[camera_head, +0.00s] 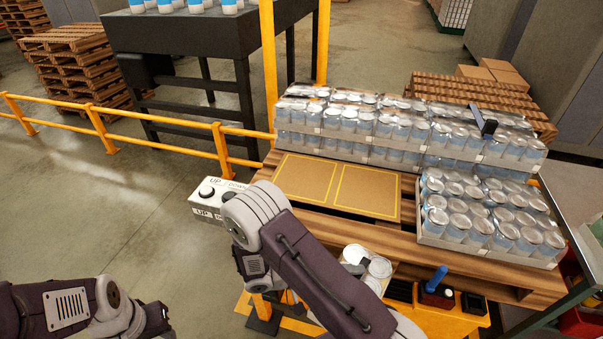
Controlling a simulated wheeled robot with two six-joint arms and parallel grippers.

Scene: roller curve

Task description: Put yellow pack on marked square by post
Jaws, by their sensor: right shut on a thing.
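A small group of cans with silver lids (380,267) shows just right of my right forearm, at the pallet's near edge. The forearm hides most of it, so its yellow colour cannot be made out. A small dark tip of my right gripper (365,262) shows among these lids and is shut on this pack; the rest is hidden. Two yellow-outlined squares lie on brown sheet on the pallet: a left square (305,179) and a right square (367,191), both bare. A yellow post (268,65) rises behind the left square. My left gripper is out of view.
Trays of blue-white cans (350,125) line the pallet's back; another tray (490,215) stands at its right. A white UP/DOWN control box (208,197) is left of my right elbow. A yellow rail (160,130) runs at left. An orange tool holder (440,318) is in front.

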